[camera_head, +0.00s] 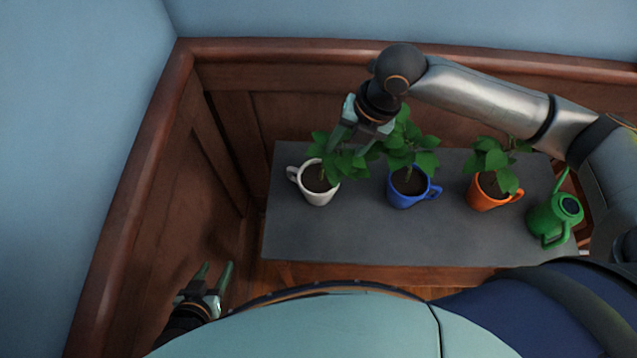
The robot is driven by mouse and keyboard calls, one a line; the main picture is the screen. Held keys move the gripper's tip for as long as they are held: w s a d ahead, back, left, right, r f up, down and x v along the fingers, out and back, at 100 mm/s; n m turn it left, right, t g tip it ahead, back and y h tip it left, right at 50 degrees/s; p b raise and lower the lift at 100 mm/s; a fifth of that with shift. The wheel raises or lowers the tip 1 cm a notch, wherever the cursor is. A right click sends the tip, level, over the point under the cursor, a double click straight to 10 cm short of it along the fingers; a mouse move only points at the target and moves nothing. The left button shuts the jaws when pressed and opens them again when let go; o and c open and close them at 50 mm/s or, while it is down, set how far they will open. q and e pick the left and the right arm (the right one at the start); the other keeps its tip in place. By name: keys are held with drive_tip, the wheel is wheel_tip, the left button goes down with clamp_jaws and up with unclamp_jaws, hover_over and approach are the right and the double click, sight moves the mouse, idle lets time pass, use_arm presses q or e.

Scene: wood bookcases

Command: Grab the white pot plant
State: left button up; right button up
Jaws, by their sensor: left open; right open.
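The white pot plant (318,194) is a white mug-shaped pot with its handle to the left, dark soil and green leaves. It stands upright at the left end of the grey tabletop. My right gripper (351,148) reaches in from the right over the table. It is open, with its fingers pointing down above and at the leaves between the white and blue pots. Whether the fingers touch the leaves I cannot tell. My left gripper (214,280) is open and empty, low at the left, off the table's front left corner.
A blue pot plant (408,195) stands right of the white one, then an orange pot plant (486,195) and a green watering can (553,219). The grey table (335,242) is bare along its front. Wood panelling (225,145) bounds the left and back.

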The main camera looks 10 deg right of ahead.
sight(330, 168)
drive_tip(key=b+x, duration=0.1)
drive_tip(key=x, duration=0.8)
drive_tip(key=shift+w+a+f, duration=0.15)
drive_tip(key=shift+f, duration=0.2)
clamp_jaws()
idle(0.4)
drive_tip(key=shift+r, duration=0.15)
idle(0.5)
